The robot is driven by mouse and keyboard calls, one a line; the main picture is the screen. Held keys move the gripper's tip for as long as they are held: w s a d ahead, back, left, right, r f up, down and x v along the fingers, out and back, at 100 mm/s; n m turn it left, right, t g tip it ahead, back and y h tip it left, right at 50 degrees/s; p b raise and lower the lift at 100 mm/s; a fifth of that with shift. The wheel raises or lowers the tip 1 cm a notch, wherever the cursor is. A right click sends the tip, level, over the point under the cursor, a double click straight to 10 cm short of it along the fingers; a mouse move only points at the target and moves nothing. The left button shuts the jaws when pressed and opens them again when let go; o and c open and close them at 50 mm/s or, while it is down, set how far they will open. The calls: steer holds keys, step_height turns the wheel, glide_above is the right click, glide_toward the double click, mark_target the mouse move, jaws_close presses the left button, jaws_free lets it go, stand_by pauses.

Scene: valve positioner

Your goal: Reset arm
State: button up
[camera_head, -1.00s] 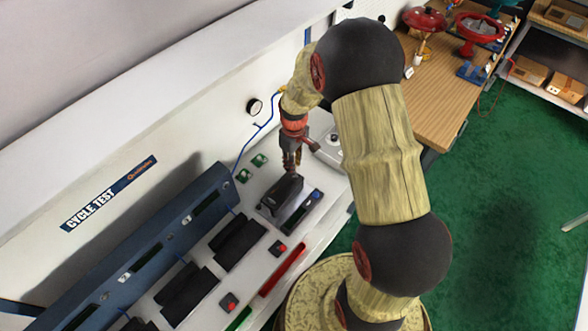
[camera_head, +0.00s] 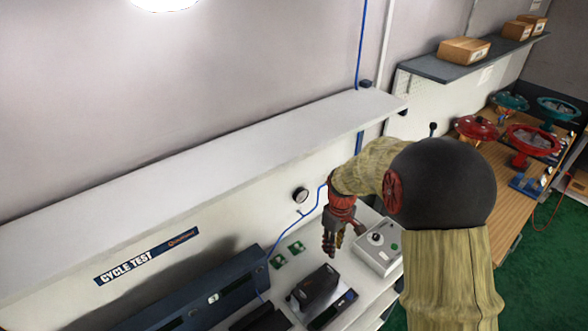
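My gripper (camera_head: 331,248) hangs from the bent wrist of my arm, pointing down above the white bench. The fingertips are small in this view. My forearm covers part of the right side of the bench.
A grey control box (camera_head: 380,247) stands right of my gripper. A white shelf (camera_head: 200,185) runs above the bench. A gauge (camera_head: 300,195) with blue tubing is on the back panel. A wooden table (camera_head: 487,170) with red valves (camera_head: 476,128) lies to the right.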

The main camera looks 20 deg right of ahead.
steer(key=s+a+r+m+t+b, duration=0.1)
steer(key=s+a+r+t+b, duration=0.1)
steer(key=s, duration=0.5)
steer(key=s+a+r+m+t+b, duration=0.1)
steer(key=s+a+r+m+b, duration=0.1)
steer(key=s+a+r+b, duration=0.2)
steer(key=s+a+r+m+t+b, duration=0.1)
steer(key=s+a+r+t+b, duration=0.1)
steer(key=s+a+r+b, duration=0.2)
steer(key=s+r+b, duration=0.1)
steer(key=s+b, duration=0.2)
steer(key=s, duration=0.4)
steer(key=shift+r+m+t, duration=0.3)
steer(key=shift+r, duration=0.1)
